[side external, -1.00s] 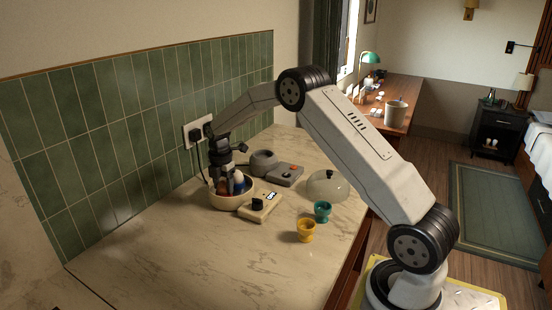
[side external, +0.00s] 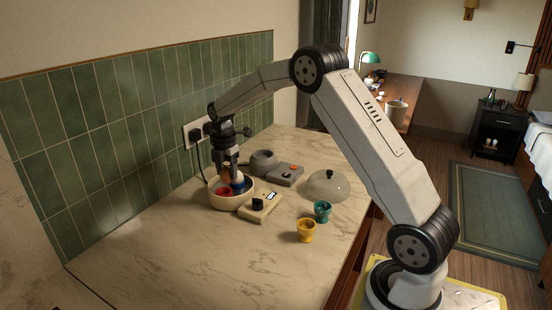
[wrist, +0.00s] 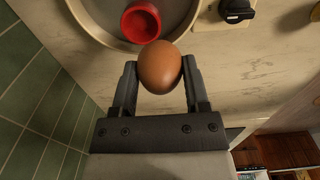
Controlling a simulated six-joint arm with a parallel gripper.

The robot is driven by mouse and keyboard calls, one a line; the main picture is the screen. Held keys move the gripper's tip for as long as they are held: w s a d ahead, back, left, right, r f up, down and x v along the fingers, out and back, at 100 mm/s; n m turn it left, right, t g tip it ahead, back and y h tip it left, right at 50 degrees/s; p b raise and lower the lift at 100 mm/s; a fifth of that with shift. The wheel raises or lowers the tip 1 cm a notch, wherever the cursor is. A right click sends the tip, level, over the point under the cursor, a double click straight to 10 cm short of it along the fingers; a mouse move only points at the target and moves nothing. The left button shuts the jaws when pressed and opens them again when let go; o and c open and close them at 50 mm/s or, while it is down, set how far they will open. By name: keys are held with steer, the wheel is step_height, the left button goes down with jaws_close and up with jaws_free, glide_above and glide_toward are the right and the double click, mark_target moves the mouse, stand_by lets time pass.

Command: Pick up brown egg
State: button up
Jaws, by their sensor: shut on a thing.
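The brown egg (wrist: 160,68) is clamped between the two fingertips of my gripper (wrist: 159,78) in the wrist view. In the side external view, my gripper (side external: 229,170) holds the brown egg (side external: 226,173) above the cream round bowl (side external: 229,202); the fingers partly hide the egg. A red cup (side external: 223,191) sits in the bowl and shows open and empty in the wrist view (wrist: 141,24). A dark blue cup (side external: 241,186) is also in the bowl, partly hidden behind a finger in the side view.
A cream box with a black knob (side external: 258,206) stands beside the bowl. A grey appliance (side external: 285,175), a clear domed lid (side external: 327,186), a teal cup (side external: 322,212) and a yellow cup (side external: 306,230) stand to the right. The green tiled wall (side external: 110,140) is close behind. The front counter is clear.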

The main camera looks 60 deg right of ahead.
steer(key=s+a+r, duration=0.3)
steer(key=s+r, duration=0.4)
steer(key=s, duration=0.4)
steer(key=shift+s, duration=0.1)
steer(key=shift+s, duration=0.1)
stand_by(0.5)
steer(key=s+d+f, duration=0.3)
steer(key=s+d, duration=0.2)
steer(key=s, duration=0.2)
steer(key=s+d+f, duration=0.3)
steer(key=s+d, duration=0.3)
steer(key=s, duration=0.2)
steer(key=shift+s+f, duration=0.15)
steer(key=shift+f, duration=0.25)
